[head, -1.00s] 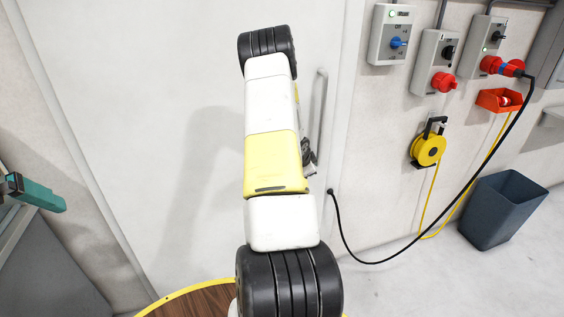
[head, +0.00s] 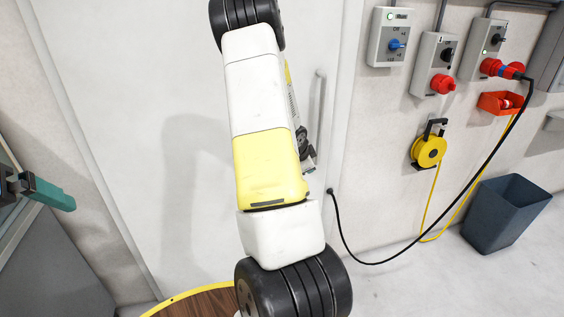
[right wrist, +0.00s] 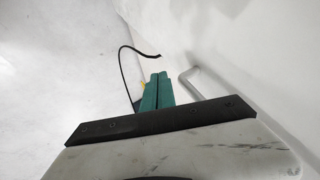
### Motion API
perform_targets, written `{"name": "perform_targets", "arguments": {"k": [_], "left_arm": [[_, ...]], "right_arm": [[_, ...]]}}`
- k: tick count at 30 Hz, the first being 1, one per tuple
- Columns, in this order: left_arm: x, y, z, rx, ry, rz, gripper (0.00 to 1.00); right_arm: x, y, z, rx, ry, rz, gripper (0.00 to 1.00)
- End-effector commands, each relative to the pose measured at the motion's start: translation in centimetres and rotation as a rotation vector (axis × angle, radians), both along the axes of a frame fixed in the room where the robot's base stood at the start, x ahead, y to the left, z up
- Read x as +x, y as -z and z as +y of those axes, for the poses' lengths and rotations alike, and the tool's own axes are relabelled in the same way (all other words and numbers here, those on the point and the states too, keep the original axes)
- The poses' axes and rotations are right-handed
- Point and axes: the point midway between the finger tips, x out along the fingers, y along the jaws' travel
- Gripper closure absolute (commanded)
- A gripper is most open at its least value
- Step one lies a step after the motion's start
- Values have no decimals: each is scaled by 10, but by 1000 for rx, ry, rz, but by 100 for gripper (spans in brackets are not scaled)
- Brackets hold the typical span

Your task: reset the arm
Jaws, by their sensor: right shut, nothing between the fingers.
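My right arm, white, yellow and black, rises through the middle of the head view in front of a pale door. Its gripper is hidden behind the arm there. In the right wrist view the right gripper (right wrist: 157,90) shows two teal fingers side by side, shut with nothing between them. A teal finger, seemingly of my left gripper (head: 47,193), comes in at the left edge of the head view. Most of that gripper is cut off by the frame, so I cannot tell its opening. No egg tray is in view.
The pale door (head: 120,120) has a grey handle (head: 319,115). On the right are wall switches (head: 390,38), a yellow cable reel (head: 428,152), a hanging black cable (head: 440,215) and a dark bin (head: 505,215). A round wooden top with yellow rim (head: 180,297) shows at the bottom.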

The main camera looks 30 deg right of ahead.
Motion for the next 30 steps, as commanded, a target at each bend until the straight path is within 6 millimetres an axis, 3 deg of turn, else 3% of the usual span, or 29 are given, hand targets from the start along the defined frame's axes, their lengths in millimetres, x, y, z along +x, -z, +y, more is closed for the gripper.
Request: {"name": "perform_targets", "arguments": {"k": [10, 14, 18, 22, 27, 30], "left_arm": [[0, 0, 0, 0, 0, 0, 0], [0, 0, 0, 0, 0, 0, 0], [0, 0, 0, 0, 0, 0, 0], [0, 0, 0, 0, 0, 0, 0], [0, 0, 0, 0, 0, 0, 0], [0, 0, 0, 0, 0, 0, 0]], "right_arm": [[-2, -9, 5, 7, 17, -16, 100], [8, -33, 15, 68, 200, -191, 100], [17, -89, 42, 263, 658, -590, 100], [9, -143, 77, 529, 1191, -963, 100], [-24, -195, 135, 900, 1923, -1283, 100], [-50, -218, 178, 1093, 2386, -1354, 100]]}}
